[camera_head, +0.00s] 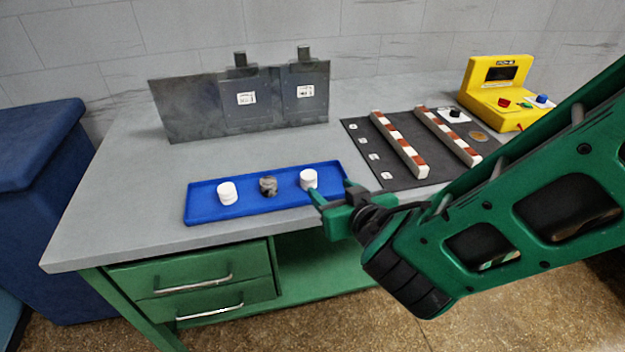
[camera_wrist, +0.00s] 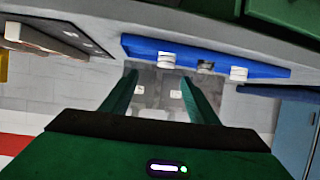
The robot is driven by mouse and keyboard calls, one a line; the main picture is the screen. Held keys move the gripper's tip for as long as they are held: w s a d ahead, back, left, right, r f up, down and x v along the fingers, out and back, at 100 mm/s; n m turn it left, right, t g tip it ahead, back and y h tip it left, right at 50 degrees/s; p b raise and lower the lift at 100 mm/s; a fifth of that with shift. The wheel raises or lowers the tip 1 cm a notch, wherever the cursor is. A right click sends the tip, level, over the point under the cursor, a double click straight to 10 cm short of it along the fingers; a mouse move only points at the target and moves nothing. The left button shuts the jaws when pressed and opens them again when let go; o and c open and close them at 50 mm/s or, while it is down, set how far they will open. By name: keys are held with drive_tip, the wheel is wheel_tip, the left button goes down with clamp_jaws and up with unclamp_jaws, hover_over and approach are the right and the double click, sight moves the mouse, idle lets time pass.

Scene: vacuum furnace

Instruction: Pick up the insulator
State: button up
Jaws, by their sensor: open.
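Two white cylindrical insulators stand upright on a blue tray (camera_head: 203,213): a left insulator (camera_head: 227,193) and a right insulator (camera_head: 308,179). A grey, mottled cylinder (camera_head: 268,186) stands between them. My gripper (camera_head: 333,192) is open and empty at the tray's right end, close to the right insulator; in the head view one finger overlaps the tray's edge there. In the wrist view the right insulator (camera_wrist: 166,58) appears just beyond the gap between the fingers of my gripper (camera_wrist: 159,80). Whether a finger touches it cannot be told.
Grey metal plates (camera_head: 245,98) stand behind the tray. A dark mat (camera_head: 385,150) with red-and-white striped bars (camera_head: 400,145) lies to the right, beside a yellow control box (camera_head: 497,95). The grey tabletop (camera_head: 130,190) is clear left of the tray.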

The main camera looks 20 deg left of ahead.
sight(310, 175)
drive_tip(key=a, duration=0.1)
drive_tip(key=w+a+f, duration=0.2)
drive_tip(key=a, duration=0.1)
drive_tip(key=shift+w, duration=0.15)
drive_tip(key=shift+w+r+x, duration=0.1)
drive_tip(key=shift+x, duration=1.4)
drive_tip(key=shift+w+r+x, duration=0.15)
drive_tip(key=shift+x, duration=1.4)
drive_tip(key=shift+d, duration=0.15)
drive_tip(key=c, duration=1.2)
